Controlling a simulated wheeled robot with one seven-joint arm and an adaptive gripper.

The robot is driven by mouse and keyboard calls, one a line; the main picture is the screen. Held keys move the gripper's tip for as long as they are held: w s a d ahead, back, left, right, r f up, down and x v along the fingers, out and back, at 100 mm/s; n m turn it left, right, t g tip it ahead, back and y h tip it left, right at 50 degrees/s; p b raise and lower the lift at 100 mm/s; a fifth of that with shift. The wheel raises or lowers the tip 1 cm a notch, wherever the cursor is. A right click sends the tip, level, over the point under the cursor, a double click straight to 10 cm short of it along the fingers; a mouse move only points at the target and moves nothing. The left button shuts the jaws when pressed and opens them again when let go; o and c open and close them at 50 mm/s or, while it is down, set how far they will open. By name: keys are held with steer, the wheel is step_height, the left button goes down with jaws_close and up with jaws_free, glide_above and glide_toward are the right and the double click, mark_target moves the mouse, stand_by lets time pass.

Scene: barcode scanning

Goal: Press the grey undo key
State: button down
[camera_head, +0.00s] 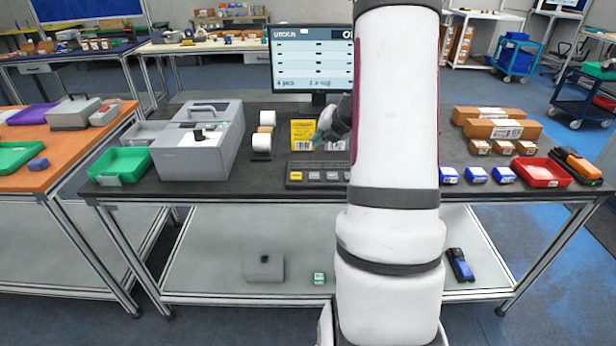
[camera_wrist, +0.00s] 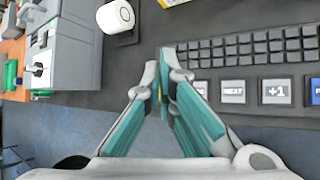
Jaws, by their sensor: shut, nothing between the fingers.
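The black keyboard (camera_head: 318,184) lies near the front of the dark table, with a row of large keys along its front. In the head view a yellow key (camera_head: 296,175) is at the left, with paler keys to its right. In the wrist view I read a NEXT key (camera_wrist: 233,91) and a +1 key (camera_wrist: 276,91), both grey. Another grey key (camera_wrist: 201,88) left of NEXT is partly covered by a finger. I cannot read an undo label. My gripper (camera_wrist: 165,62) is shut and empty, above the keyboard's left end; contact cannot be seen.
A yellow box (camera_head: 302,134) stands behind the keyboard, close to my gripper. A monitor (camera_head: 312,62) is at the back. Left are label rolls (camera_head: 262,142), a grey machine (camera_head: 200,155) and a green tray (camera_head: 122,166). Right are small blue boxes (camera_head: 477,174) and a red tray (camera_head: 543,173).

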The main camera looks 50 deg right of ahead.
steer(key=b, duration=0.7)
glide_above(317, 175)
step_height(317, 175, down, 7)
steer(key=shift+w, duration=0.15)
steer(key=shift+f+b, duration=0.5)
steer(key=shift+f, duration=0.4)
steer(key=shift+f, duration=0.1)
stand_by(0.4)
steer(key=shift+f+b, duration=0.3)
steer(key=shift+b, duration=0.1)
steer(key=shift+f+b, duration=0.35)
steer(key=shift+f, duration=0.1)
stand_by(0.6)
steer(key=shift+r, duration=0.1)
steer(key=shift+r+p, duration=0.75)
steer(key=shift+p, duration=0.05)
steer(key=shift+r, duration=0.15)
